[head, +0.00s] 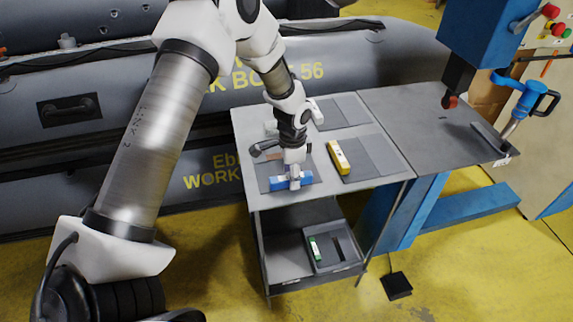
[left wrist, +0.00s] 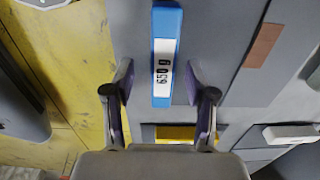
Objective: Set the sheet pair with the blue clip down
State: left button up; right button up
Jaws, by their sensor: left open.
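The blue clip (head: 278,184), with a white face, lies at the front left of the grey table on a dark grey sheet pair (head: 268,170). In the left wrist view the clip (left wrist: 166,22) reads "650 g" and lies along the edge of the grey sheets (left wrist: 215,45), which show a brown patch. My left gripper (head: 294,180) is directly over the clip. In the left wrist view its fingers (left wrist: 160,82) are open, one on each side of the clip, with gaps between. The gripper hides the clip's middle in the head view. My right gripper is not in view.
A yellow clip (head: 338,157) sits on another sheet pair (head: 372,152) to the right. A third sheet pair (head: 345,112) lies behind. A tray (head: 345,262) with a green-and-white clip (head: 314,248) is on the lower shelf. A blue press (head: 480,40) stands right.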

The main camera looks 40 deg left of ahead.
pick_arm(q)
jog(key=shift+w+a+f, duration=0.1)
jog(key=shift+a+f, duration=0.05)
jog(key=shift+f, duration=0.45)
jog(key=shift+w+a+f, duration=0.1)
jog(key=shift+f, duration=0.5)
jog(key=shift+s+d+r, duration=0.1)
jog(key=shift+s+d, duration=0.05)
jog(key=c, duration=0.5)
grip_shut()
jog(key=shift+r, duration=0.1)
